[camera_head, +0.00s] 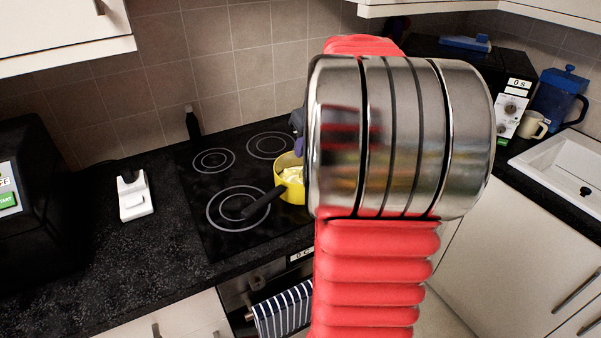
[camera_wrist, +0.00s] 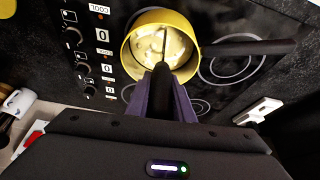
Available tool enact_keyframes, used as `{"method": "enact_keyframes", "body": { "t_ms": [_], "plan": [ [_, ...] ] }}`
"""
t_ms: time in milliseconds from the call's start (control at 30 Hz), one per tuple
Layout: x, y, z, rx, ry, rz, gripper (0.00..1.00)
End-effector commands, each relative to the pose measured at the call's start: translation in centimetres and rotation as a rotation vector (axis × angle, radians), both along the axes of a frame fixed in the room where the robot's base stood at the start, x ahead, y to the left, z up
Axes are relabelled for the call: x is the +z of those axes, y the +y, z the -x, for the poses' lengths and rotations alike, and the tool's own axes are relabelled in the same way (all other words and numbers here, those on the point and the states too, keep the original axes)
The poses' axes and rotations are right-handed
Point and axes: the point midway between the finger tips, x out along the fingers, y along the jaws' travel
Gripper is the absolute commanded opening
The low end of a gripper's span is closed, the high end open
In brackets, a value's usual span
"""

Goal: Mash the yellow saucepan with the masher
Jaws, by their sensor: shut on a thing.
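The yellow saucepan (camera_head: 291,191) stands on the black hob, its black handle pointing to the lower left in the head view. In the wrist view the saucepan (camera_wrist: 129,58) is at the top, holding pale yellow lumps. My gripper (camera_wrist: 161,84) is shut on the dark handle of the masher (camera_wrist: 161,98). The masher's thin shaft reaches over or into the pan; its head is hard to make out, so I cannot tell how deep it sits. In the head view my arm hides most of the gripper and masher.
The hob (camera_head: 215,215) has several ring markings. A white stand (camera_head: 135,195) sits on the counter at left. A striped towel (camera_head: 284,311) hangs below the hob. A blue jug (camera_head: 556,98), a mug (camera_head: 532,125) and a sink (camera_head: 565,160) are at right.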

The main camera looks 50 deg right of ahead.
Motion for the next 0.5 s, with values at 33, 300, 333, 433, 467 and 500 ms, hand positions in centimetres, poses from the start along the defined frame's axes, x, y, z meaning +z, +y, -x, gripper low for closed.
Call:
{"method": "enact_keyframes", "body": {
  "t_ms": [33, 300, 333, 433, 467, 500],
  "plan": [
    [0.0, 0.0, 0.0, 0.000, -0.001, 0.000, 0.00],
    [1.0, -0.1, -0.1, 0.001, -0.002, 0.002, 0.00],
    [1.2, 0.0, -0.1, 0.001, -0.002, 0.002, 0.00],
    [1.7, 0.0, 0.0, 0.001, -0.001, 0.002, 0.00],
    [1.8, 0.0, 0.0, 0.001, -0.001, 0.002, 0.00],
    [2.0, 0.0, 0.0, 0.001, -0.001, 0.002, 0.00]
  ]
}}
